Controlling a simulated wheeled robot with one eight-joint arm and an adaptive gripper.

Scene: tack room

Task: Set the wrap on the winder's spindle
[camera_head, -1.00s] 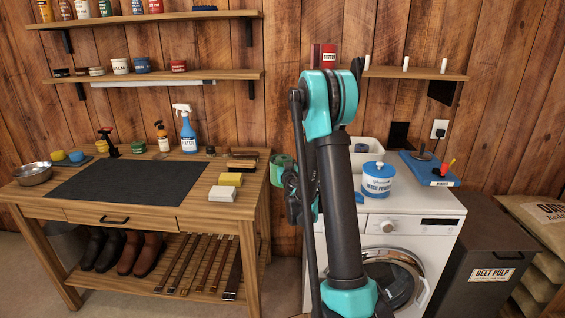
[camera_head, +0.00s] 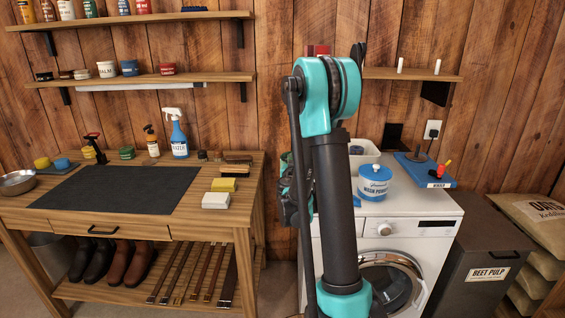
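The winder is a blue board (camera_head: 438,182) with a label on its front edge, lying on the right of the washing machine's top. A dark round base with a short upright spindle (camera_head: 422,150) stands on it, and a red and yellow handle (camera_head: 443,169) is at its right. No wrap shows on the spindle. My gripper (camera_head: 291,192) is mostly hidden behind my upright arm, left of the washing machine, well apart from the winder. A green patch, perhaps the wrap, shows beside it at the arm's left edge. I cannot tell whether the fingers hold it.
A blue and white wash powder tub (camera_head: 373,190) and a white bin (camera_head: 366,152) stand on the washing machine (camera_head: 440,212), left of the winder. A workbench (camera_head: 235,211) stands at left, a beet pulp bin (camera_head: 487,243) at right. A shelf (camera_head: 415,74) hangs above.

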